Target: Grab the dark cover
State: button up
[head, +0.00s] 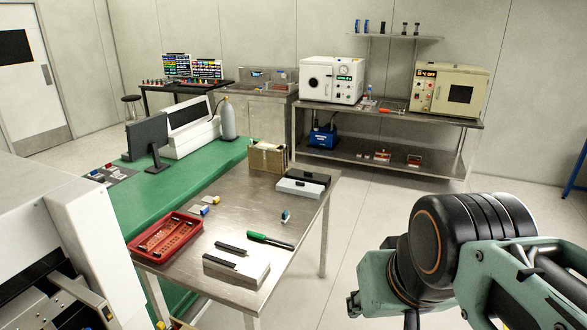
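A dark, flat slab (306,176), which looks like the dark cover, lies at the back right of the steel table (225,197). It is just behind or on a light grey box (299,189); I cannot tell which. Two other thin dark strips lie nearer the front: one (231,248) and another (219,262) by a pale block (238,267). My arm fills the lower right, to the right of the table and apart from it. The fingers of my gripper do not show.
A red tray (165,237) with parts, a green-handled tool (270,241) and a cardboard box (267,157) stand on the table. A white machine (62,230) stands at left. Floor is clear right of the table (352,225). A steel bench (384,116) with ovens stands behind.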

aim_at(296, 174)
jog(key=i+l+u, duration=0.2)
jog(key=i+l, duration=0.75)
jog(key=i+l+u, duration=0.15)
jog(key=i+l, duration=0.95)
